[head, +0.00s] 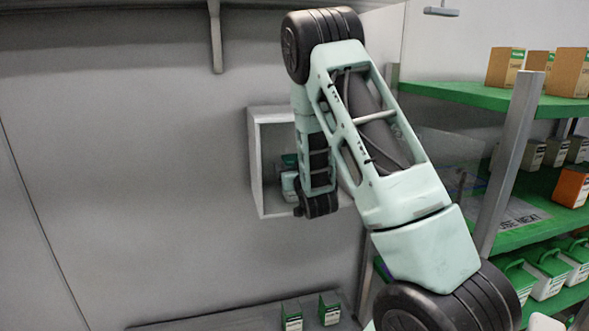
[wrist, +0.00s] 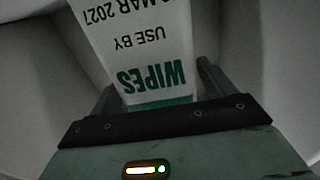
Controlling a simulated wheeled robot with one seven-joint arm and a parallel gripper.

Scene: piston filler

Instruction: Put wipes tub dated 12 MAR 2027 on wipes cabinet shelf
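A white wipes tub (wrist: 150,45) with a green band fills the middle of the wrist view. Its label is upside down there and reads "WIPES", "USE BY" and "MAR 2027"; the day is cut off at the frame edge. My gripper (wrist: 155,92) has one finger on each side of the tub's green end, close against it, and appears shut on it. The tub sits at a slight angle to the gripper. In the head view the white, open-fronted wall cabinet (head: 256,165) surrounds the end of my arm. My arm hides much of its inside, including the fingertips.
Plain pale cabinet walls lie close on both sides in the wrist view. Right of my arm stands a green-shelved rack (head: 470,93) with cartons, an orange box (head: 572,187) and white-green tubs (head: 548,268). Two small boxes (head: 330,309) stand on a low grey ledge (head: 240,318) below.

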